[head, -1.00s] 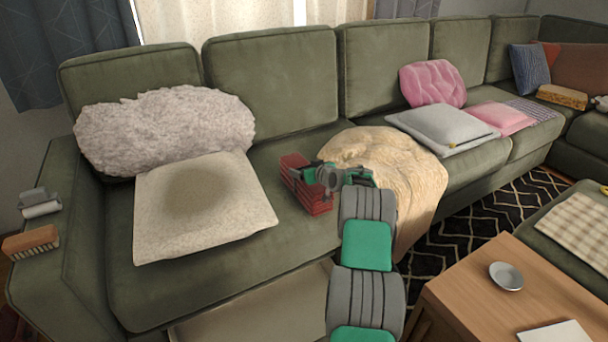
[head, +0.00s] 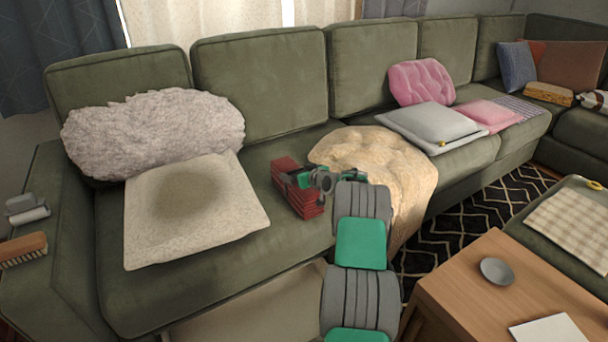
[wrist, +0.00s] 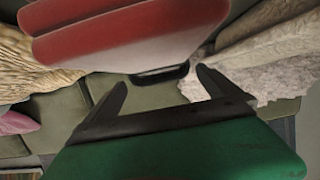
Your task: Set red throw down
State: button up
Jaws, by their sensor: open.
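The red throw (head: 313,206) is a compact folded stack. In the head view it appears on the green sofa seat, between a speckled cushion and a cream blanket. My gripper (head: 308,180) overlaps it in that view and hides part of it. In the wrist view the throw (wrist: 125,35) fills the upper left as a blurred red slab, close to the camera. My gripper (wrist: 161,82) is open there, its two dark fingers spread apart below the slab. I see nothing clasped between the fingers. Whether a finger touches the throw, I cannot tell.
The speckled cushion (head: 225,220) lies left of the throw, with a fluffy pillow (head: 155,130) behind it. The cream blanket (head: 375,160) drapes over the seat edge at right. A wooden table (head: 450,300) stands front right. Some bare seat (head: 265,155) shows behind the throw.

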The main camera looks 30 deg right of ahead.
jog(key=p+v, duration=0.1)
jog(key=v, duration=0.9)
jog(key=shift+s, duration=0.1)
jog(key=s+a+r+n+g+y, duration=0.1)
jog(key=s+a+r+g, duration=0.2)
jog(key=a, duration=0.9)
jog(key=s+a+r+n+g+y, duration=0.1)
jog(key=s+a+r+g, duration=0.15)
jog(key=a, duration=0.95)
jog(key=s+a+g, duration=0.1)
jog(key=s+a, duration=0.3)
jog(key=s, duration=0.5)
jog(key=s+a+m+g, duration=0.1)
jog(key=s+a+g, duration=0.1)
jog(key=s+a, duration=0.3)
jog(key=s+a+g+h, duration=0.1)
jog(key=s+a, duration=0.3)
jog(key=s, duration=0.9)
jog(key=shift+a+r+g, duration=0.15)
jog(key=shift+a+g, duration=0.1)
jog(key=shift+g, duration=0.5)
jog(key=shift+s, duration=0.1)
